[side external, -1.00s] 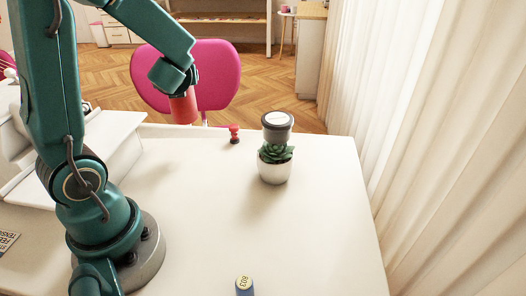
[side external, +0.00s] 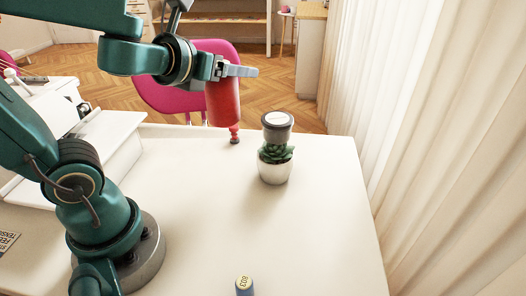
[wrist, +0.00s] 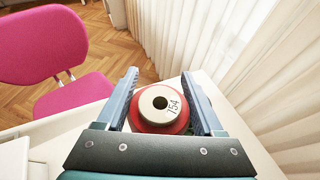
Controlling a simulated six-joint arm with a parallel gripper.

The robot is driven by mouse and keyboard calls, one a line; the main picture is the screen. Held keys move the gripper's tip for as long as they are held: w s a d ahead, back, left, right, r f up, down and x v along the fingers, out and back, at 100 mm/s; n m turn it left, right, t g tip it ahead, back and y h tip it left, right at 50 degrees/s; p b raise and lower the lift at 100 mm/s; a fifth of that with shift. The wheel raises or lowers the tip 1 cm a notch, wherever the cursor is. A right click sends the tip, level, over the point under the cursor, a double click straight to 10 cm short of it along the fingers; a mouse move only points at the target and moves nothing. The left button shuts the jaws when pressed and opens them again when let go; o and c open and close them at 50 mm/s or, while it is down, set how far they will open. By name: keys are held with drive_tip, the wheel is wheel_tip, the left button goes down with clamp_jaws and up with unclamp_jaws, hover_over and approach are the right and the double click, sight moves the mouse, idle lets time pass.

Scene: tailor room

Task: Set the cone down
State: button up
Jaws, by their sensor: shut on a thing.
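The red cone (side external: 223,103) hangs roughly upright from my gripper (side external: 238,71) in the side view, above the back part of the white table (side external: 200,200). In the wrist view the cone's pale round top (wrist: 161,103) shows a dark centre hole and the number 154, with the red body around it. My gripper's two fingers (wrist: 160,76) stand on either side of the cone and are shut on it. The cone's lower end overlaps a small red object (side external: 234,137) in the side view; the gap to the table is hard to judge.
A succulent in a white pot (side external: 274,170) stands right of the cone, with a grey, pale-topped cylinder (side external: 277,127) on or behind it. A pink chair (side external: 165,97) is behind the table. The table's middle is clear.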

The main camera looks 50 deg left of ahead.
drive_tip(key=w+d+r+m+g+h, duration=0.2)
drive_tip(key=w+d+m+g+h, duration=0.1)
drive_tip(key=d+m+h, duration=1.05)
drive_tip(key=d+f+m+g+h, duration=0.45)
drive_tip(key=d+f+g, duration=0.2)
drive_tip(key=d, duration=0.75)
drive_tip(key=shift+m, duration=0.5)
drive_tip(key=shift+s+d+f, duration=0.1)
drive_tip(key=shift+s+f, duration=0.05)
drive_tip(key=shift+f, duration=2.65)
drive_tip(key=shift+s+f, duration=0.15)
drive_tip(key=shift+f, duration=2.6)
